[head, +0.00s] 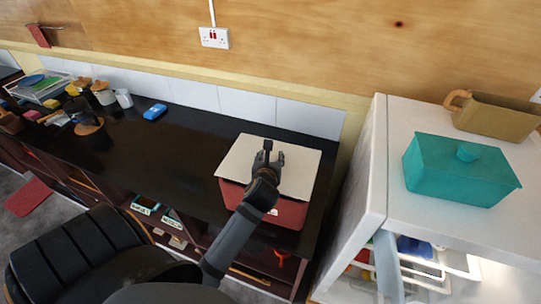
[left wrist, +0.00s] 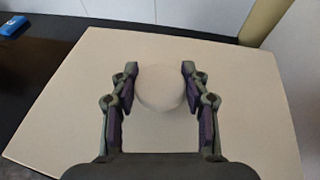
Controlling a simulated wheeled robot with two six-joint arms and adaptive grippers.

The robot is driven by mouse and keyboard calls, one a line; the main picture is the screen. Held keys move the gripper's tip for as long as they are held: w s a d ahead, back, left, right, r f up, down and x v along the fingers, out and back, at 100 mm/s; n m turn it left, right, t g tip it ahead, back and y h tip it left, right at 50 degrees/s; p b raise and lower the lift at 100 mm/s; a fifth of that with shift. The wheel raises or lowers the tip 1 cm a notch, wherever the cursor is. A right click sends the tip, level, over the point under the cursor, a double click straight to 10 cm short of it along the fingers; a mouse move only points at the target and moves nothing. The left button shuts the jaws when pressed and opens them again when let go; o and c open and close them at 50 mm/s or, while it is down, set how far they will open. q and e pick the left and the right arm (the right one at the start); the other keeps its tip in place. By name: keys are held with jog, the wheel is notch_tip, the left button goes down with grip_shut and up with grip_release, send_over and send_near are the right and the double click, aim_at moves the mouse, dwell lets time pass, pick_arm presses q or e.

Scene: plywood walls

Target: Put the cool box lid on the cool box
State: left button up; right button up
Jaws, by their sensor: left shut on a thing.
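The cool box (head: 270,207) is a red box on the dark worktop. The cool box lid (head: 247,158) is a flat cream panel lying over the top of the box, roughly in line with it. I cannot tell whether it rests fully on the rim or sits slightly above it. My left gripper (head: 271,158) is above the lid, its fingers shut on the lid's round knob. In the left wrist view the pale knob (left wrist: 162,90) is between the two fingers, with the lid (left wrist: 230,110) spread below. The box is hidden there. My right gripper is not in view.
A white fridge (head: 373,170) stands right of the worktop, with a teal lidded dish (head: 455,175) and a tan container (head: 497,117) on top. A blue item (head: 154,111) lies further left, beyond clear worktop (head: 180,150). A tiled wall runs behind.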

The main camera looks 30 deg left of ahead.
pick_arm(q)
jog(key=shift+f+b, duration=0.4)
jog(key=shift+f, duration=0.9)
jog(key=shift+f, duration=0.25)
jog(key=o, duration=1.5)
